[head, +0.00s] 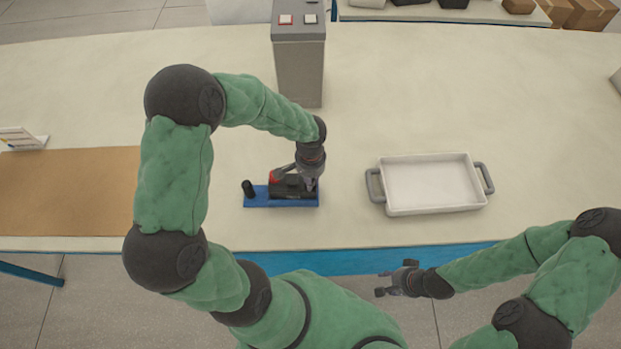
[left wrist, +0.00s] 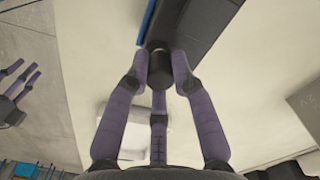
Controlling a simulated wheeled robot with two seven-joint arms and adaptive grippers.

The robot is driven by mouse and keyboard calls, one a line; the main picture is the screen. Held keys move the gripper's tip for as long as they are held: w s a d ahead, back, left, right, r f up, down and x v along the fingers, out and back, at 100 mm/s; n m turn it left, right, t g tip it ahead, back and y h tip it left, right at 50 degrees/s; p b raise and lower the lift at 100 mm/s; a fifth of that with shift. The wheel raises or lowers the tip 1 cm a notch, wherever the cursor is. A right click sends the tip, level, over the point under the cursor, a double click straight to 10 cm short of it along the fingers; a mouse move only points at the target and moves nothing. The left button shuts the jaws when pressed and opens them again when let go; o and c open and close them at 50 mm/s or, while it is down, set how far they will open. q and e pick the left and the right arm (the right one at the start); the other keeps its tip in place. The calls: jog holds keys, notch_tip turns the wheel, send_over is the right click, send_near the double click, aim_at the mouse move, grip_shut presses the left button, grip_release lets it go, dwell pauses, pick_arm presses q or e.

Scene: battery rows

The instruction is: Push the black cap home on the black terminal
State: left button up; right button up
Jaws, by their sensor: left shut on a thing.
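The dark battery (head: 290,192) lies on a blue base (head: 282,204) near the table's front edge. A red part (head: 274,177) shows at the battery's left end. My left gripper (head: 309,184) is over its right end. In the left wrist view the gripper's fingers (left wrist: 160,82) are shut around the black cap (left wrist: 160,68), right at the battery (left wrist: 203,30). The black terminal is hidden, so I cannot tell how far the cap is seated. My right gripper (head: 384,283) is open and empty, in front of the table.
A short black cylinder (head: 248,188) stands at the blue base's left end. A white tray (head: 435,210) with grey handles is to the right. A grey box with buttons (head: 298,65) stands behind. A brown mat (head: 65,195) lies left. Table between base and tray is clear.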

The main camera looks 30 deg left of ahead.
pick_arm(q)
jog(key=shift+f+b, duration=0.4)
jog(key=shift+f, duration=0.05)
dwell(0.8)
jog(key=o, duration=1.3)
jog(key=shift+o, duration=0.2)
jog(key=shift+r, duration=0.15)
jog(key=shift+r+p, duration=2.5)
jog(key=shift+r, duration=0.9)
